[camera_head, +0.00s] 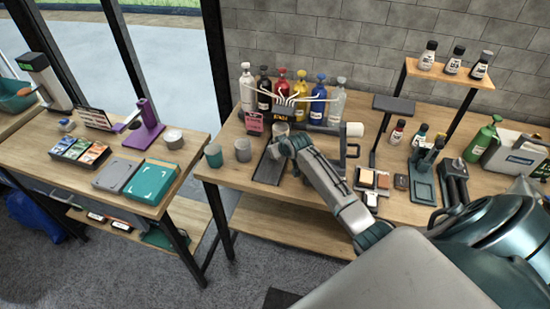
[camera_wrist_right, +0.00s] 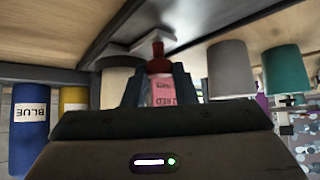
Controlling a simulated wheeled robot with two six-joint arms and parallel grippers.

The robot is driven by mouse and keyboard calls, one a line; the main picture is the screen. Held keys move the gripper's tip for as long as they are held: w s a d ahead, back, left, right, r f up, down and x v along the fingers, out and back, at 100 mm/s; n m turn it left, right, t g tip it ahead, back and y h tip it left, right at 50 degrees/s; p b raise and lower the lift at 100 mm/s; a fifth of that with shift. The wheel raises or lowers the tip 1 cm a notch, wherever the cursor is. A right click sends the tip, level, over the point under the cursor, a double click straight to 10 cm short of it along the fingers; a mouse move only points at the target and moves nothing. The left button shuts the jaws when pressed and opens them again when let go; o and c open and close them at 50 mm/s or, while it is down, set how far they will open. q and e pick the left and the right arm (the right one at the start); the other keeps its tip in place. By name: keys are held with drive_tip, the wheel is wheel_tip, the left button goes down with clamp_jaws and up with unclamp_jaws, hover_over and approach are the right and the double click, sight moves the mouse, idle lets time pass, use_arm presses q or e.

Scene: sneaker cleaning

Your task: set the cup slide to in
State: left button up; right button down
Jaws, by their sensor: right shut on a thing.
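The cup slide (camera_head: 268,167) is a dark, flat tray-like strip at the front of the bottle dispenser (camera_head: 318,118), on the right-hand table. My right gripper (camera_head: 284,146) reaches over its right side and hides part of it. In the right wrist view, which looks upside down, my right gripper (camera_wrist_right: 158,78) has its fingers shut around a small red knob (camera_wrist_right: 158,58). The knob seems to belong to the slide; the exact contact is partly hidden. My left gripper is not in view.
A teal cup (camera_head: 213,155) and a grey cup (camera_head: 243,150) stand left of the slide near the table edge. Several coloured pump bottles (camera_head: 283,88) line the back. Blocks, small bottles and stands crowd the right. A gap separates the left table (camera_head: 60,178).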

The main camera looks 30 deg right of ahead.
drive_tip(key=shift+s+a, duration=0.1)
drive_tip(key=shift+s, duration=0.05)
drive_tip(key=c, duration=1.3)
unclamp_jaws()
drive_tip(key=shift+c, duration=0.2)
drive_tip(key=shift+o, duration=0.8)
use_arm(q)
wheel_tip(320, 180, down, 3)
drive_tip(key=b, duration=0.2)
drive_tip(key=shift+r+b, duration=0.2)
drive_tip(key=shift+b, duration=0.1)
use_arm(e)
drive_tip(key=v, duration=1)
drive_tip(key=shift+s+r, duration=0.25)
